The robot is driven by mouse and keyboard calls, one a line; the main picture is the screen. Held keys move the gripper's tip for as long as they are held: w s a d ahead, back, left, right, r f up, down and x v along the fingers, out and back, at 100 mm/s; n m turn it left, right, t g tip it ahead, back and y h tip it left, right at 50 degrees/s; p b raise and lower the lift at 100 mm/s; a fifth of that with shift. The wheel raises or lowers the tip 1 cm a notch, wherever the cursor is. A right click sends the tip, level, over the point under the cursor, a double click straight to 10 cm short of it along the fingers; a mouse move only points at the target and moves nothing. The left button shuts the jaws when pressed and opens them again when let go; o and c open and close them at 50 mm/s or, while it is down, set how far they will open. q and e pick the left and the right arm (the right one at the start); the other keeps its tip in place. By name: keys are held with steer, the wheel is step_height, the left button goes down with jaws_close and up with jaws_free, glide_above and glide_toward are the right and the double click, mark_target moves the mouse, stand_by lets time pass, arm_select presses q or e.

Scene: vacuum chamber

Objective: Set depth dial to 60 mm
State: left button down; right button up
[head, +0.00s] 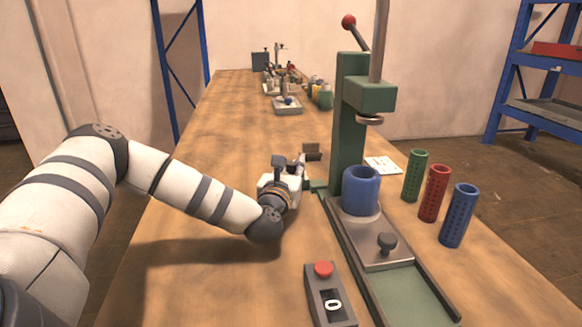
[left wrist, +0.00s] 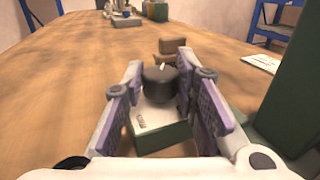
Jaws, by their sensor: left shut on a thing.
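The depth dial (left wrist: 161,86) is a dark round knob with a white pointer mark, on a small green box with a pale scale face (left wrist: 160,117). My left gripper (left wrist: 160,64) is shut on the dial, one purple-padded finger on each side. The scale's markings are too small to read. In the head view my left gripper (head: 293,166) is beside the green press column (head: 348,120) and hides the dial.
A blue cylinder (head: 361,190) stands under the press head. A grey box with a red button (head: 323,269) shows "0" at the front. Green (head: 415,176), red (head: 434,193) and blue (head: 459,215) perforated tubes stand right.

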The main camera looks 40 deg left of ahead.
stand_by(0.4)
arm_select(q)
steer(key=c, duration=1.3)
jaws_free()
steer(key=shift+d, duration=0.1)
steer(key=v, duration=1.2)
steer(key=shift+r, duration=0.1)
